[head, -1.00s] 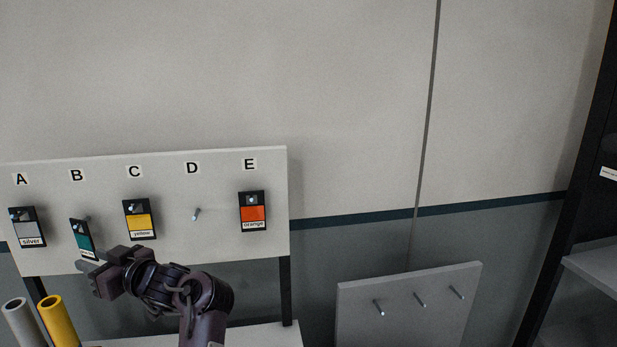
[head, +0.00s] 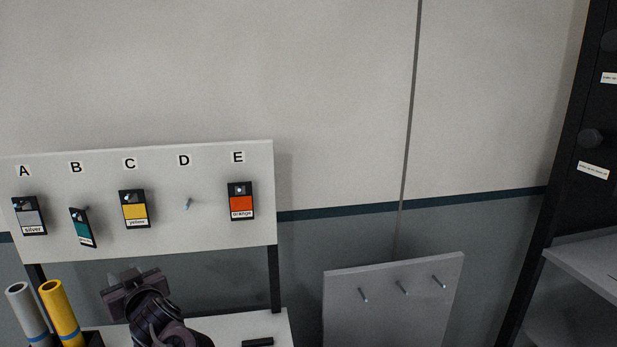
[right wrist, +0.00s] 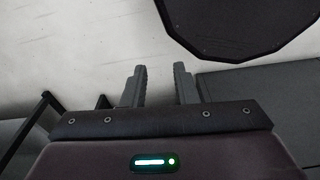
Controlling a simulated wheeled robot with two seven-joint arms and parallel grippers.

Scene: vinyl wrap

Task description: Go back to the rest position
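My left gripper (head: 132,286) is in the head view, low in front of the white labelled board (head: 217,252) and apart from it. It is seen from behind, so its fingers are mostly hidden. In the right wrist view my right gripper (right wrist: 160,84) has its two fingers apart with nothing between them. On the board hang a silver sample card (head: 30,219) under A, a tilted teal card (head: 82,228) under B, a yellow card (head: 135,210) under C and an orange card (head: 240,202) under E. The peg (head: 187,204) under D is bare.
A silver roll (head: 27,310) and a yellow roll (head: 60,310) stand at lower left. A small black object (head: 257,342) lies on the table (head: 228,327). A grey panel with bare pegs (head: 395,300) and a dark shelf rack (head: 580,250) stand to the right.

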